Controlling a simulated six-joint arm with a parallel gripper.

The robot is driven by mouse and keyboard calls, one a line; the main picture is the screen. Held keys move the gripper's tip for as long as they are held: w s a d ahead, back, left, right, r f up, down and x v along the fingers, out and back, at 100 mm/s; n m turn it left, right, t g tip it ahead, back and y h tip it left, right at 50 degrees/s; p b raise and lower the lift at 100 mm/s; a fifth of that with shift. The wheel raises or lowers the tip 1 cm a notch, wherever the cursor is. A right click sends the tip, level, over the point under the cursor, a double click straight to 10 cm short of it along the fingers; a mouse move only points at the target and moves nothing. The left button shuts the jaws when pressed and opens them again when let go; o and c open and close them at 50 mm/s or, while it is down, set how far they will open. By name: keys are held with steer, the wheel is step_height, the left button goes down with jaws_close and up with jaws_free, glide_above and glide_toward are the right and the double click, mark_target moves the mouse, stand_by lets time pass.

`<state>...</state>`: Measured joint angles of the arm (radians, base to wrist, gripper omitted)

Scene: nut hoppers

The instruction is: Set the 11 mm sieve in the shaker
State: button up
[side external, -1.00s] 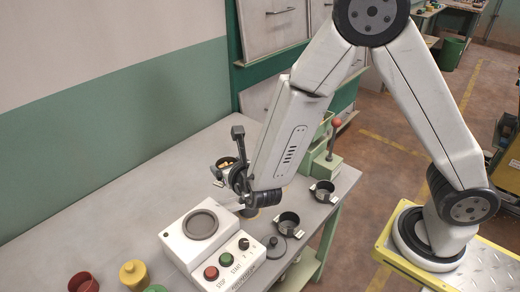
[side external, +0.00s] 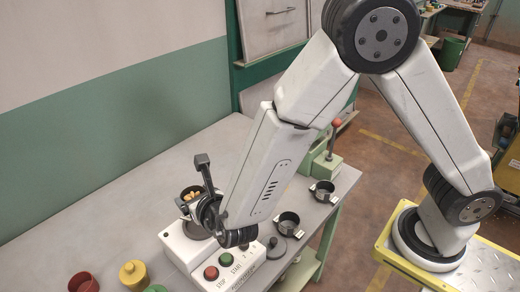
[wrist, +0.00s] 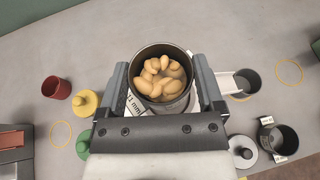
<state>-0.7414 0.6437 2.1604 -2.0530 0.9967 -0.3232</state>
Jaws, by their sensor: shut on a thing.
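The 11 mm sieve (wrist: 160,54) is a dark round pan with several tan nuts in it, and its "11 mm" label shows in the wrist view. My gripper (wrist: 161,78) is shut on it, one finger on each side. In the side view my gripper (side external: 196,203) holds the sieve (side external: 189,195) above the back of the shaker (side external: 185,250), seemingly apart from it. The shaker is a white box with red and green buttons and a black knob. My gripper and wrist hide most of its round seat.
Two other dark pans (side external: 288,226) (side external: 322,192) and a grey lid (side external: 276,247) lie right of the shaker. A green device (side external: 325,165) stands behind.

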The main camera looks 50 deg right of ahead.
steer(key=shift+f, duration=1.4)
steer(key=shift+f, duration=0.1)
steer(key=shift+f, duration=1.7)
steer(key=shift+f, duration=0.15)
steer(key=o, duration=1.2)
steer(key=shift+r, duration=0.2)
steer(key=v, duration=1.2)
